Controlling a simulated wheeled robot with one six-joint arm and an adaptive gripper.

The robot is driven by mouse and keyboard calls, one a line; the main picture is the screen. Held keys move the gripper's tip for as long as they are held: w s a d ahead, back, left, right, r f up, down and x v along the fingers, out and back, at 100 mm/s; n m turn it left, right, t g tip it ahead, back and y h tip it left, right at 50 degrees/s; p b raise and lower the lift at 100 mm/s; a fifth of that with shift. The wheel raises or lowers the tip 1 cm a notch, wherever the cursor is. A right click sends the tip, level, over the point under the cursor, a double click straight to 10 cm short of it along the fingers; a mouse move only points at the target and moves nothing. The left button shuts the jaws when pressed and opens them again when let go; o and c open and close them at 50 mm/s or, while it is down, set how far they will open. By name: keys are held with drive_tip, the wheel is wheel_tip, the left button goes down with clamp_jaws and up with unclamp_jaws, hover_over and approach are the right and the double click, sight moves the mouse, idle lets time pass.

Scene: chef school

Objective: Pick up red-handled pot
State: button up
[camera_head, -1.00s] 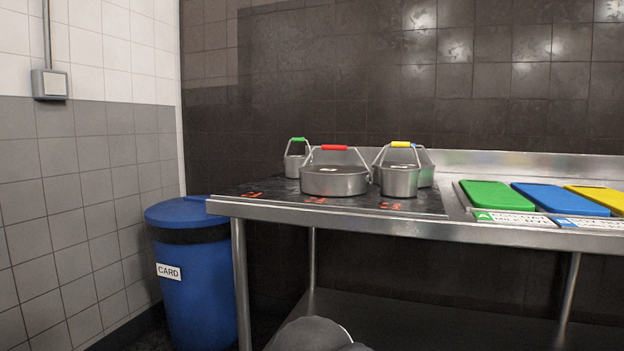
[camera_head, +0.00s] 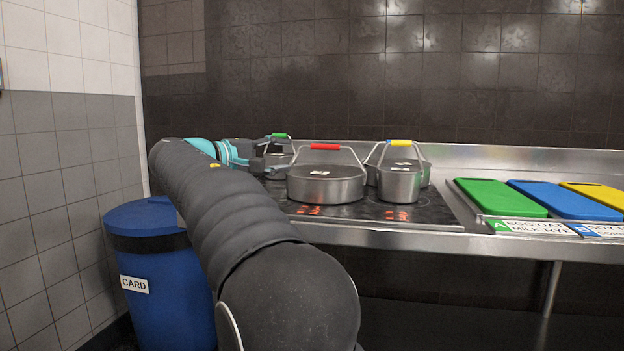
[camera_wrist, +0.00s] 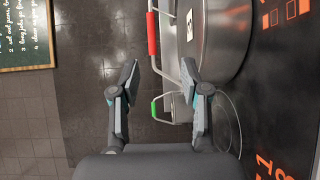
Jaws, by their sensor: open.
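The red-handled pot (camera_head: 326,186) is a wide metal pot with a lid and a tall wire handle with a red grip (camera_head: 325,147). It stands upright on the black hob. In the wrist view its side (camera_wrist: 226,38) fills the upper right, and the red grip (camera_wrist: 152,34) is left of it. My gripper (camera_wrist: 158,72) is open and empty. Its fingers point toward the pot, with the wire handle near the right fingertip; I cannot tell whether they touch. In the head view my gripper (camera_head: 268,152) is left of the pot, partly overlapping the green-handled pot (camera_head: 279,160).
A yellow-handled pot (camera_head: 399,182) stands close right of the red-handled pot, with another pot (camera_head: 425,170) behind it. Green (camera_head: 500,197), blue (camera_head: 560,200) and yellow boards lie on the counter at right. A blue bin (camera_head: 168,290) stands at left below counter height.

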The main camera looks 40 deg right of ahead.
approach(323, 147)
drive_tip(key=shift+g+h, duration=0.3)
drive_tip(key=d, duration=0.4)
drive_tip(key=shift+w+d+f, duration=0.1)
drive_tip(key=shift+w+d, duration=0.15)
drive_tip(key=shift+d, duration=0.1)
drive_tip(key=shift+w+d+f+p, duration=0.1)
drive_tip(key=shift+d+p, duration=0.1)
drive_tip(key=shift+d, duration=0.8)
drive_tip(key=shift+w+d+p, duration=0.1)
drive_tip(key=shift+d+p, duration=0.05)
drive_tip(key=shift+d, duration=0.9)
drive_tip(key=shift+w+d+f+p, duration=0.1)
drive_tip(key=shift+d+p, duration=0.1)
drive_tip(key=shift+d, duration=0.8)
drive_tip(key=shift+c, duration=0.3)
clamp_jaws()
drive_tip(key=shift+r, duration=0.1)
